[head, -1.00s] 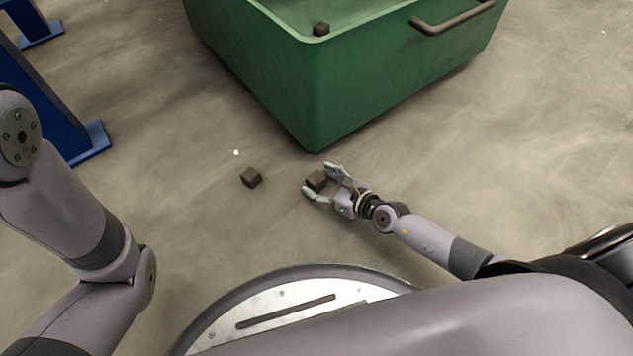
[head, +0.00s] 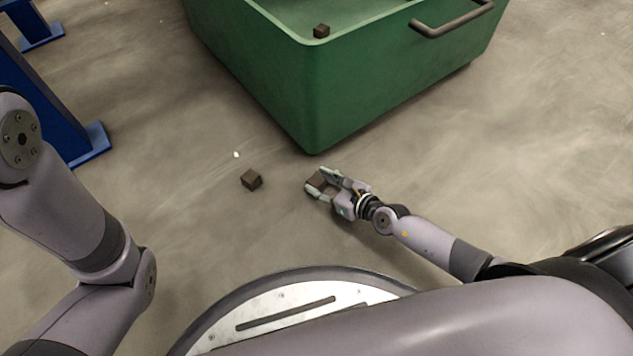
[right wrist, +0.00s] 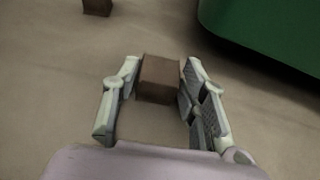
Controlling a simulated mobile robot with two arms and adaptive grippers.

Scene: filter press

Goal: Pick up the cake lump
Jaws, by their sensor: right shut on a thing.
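A dark brown cake lump (head: 316,182) is between the fingers of my right gripper (head: 322,184), near the front corner of the green bin. In the right wrist view the lump (right wrist: 159,77) sits at the fingertips of the right gripper (right wrist: 160,82), which is shut on it. I cannot tell whether the lump touches the floor. A second brown lump (head: 251,179) lies on the floor to the left, and it also shows in the right wrist view (right wrist: 97,6). A third lump (head: 321,31) is inside the green bin. My left gripper is not in view.
The green bin (head: 330,100) with a dark handle (head: 452,20) stands just beyond the right gripper. A blue frame (head: 88,146) stands on the floor at the left. A small white bit (head: 236,154) lies near the second lump. The floor between is clear.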

